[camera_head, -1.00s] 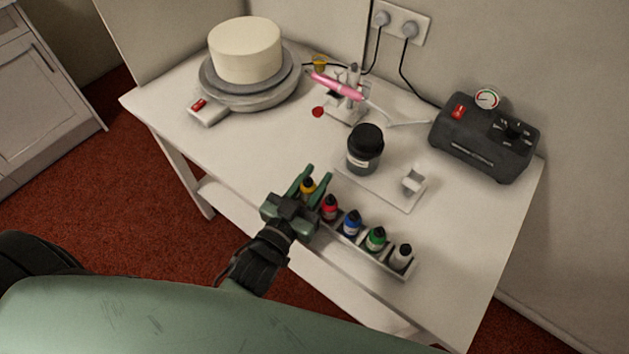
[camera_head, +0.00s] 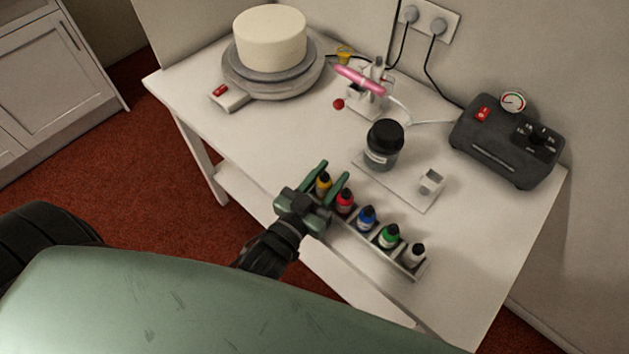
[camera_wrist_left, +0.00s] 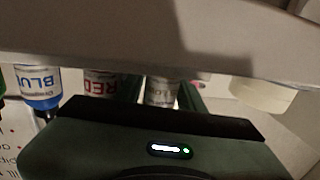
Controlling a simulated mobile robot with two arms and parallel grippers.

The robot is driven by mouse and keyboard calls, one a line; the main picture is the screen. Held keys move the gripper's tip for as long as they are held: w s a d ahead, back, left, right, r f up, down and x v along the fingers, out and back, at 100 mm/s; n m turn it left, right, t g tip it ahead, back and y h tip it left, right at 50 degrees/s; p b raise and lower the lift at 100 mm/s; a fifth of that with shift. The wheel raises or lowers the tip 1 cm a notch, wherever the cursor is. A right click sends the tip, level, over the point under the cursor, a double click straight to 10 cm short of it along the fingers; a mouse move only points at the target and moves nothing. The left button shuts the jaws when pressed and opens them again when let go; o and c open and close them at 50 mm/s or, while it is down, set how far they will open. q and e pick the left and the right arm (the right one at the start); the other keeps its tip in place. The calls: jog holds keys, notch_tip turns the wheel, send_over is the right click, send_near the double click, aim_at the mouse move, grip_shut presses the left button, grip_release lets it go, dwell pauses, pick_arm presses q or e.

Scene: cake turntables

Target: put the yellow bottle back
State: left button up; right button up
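The yellow bottle (camera_head: 323,184) stands upright at the left end of the bottle rack (camera_head: 407,270), in line with the other bottles. Its lower part is hidden by the gripper and rack. My left gripper (camera_head: 334,172) has one finger on each side of it, with the fingers spread slightly wider than the bottle. In the left wrist view, the bottle (camera_wrist_left: 161,92) shows between the two green fingers, its label dark and hard to read. My right gripper is not in view.
Red (camera_head: 345,201), blue (camera_head: 367,218), green (camera_head: 389,237) and white (camera_head: 413,256) bottles fill the rack. The red one is close beside my right-hand finger. Behind are a dark jar (camera_head: 384,146), a cake (camera_head: 270,38) on a turntable (camera_head: 238,77) and a black compressor (camera_head: 502,145).

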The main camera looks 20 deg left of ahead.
pick_arm(q)
jog(key=s+a+b, duration=0.1)
jog(key=s+a, duration=0.1)
jog(key=s, duration=0.9)
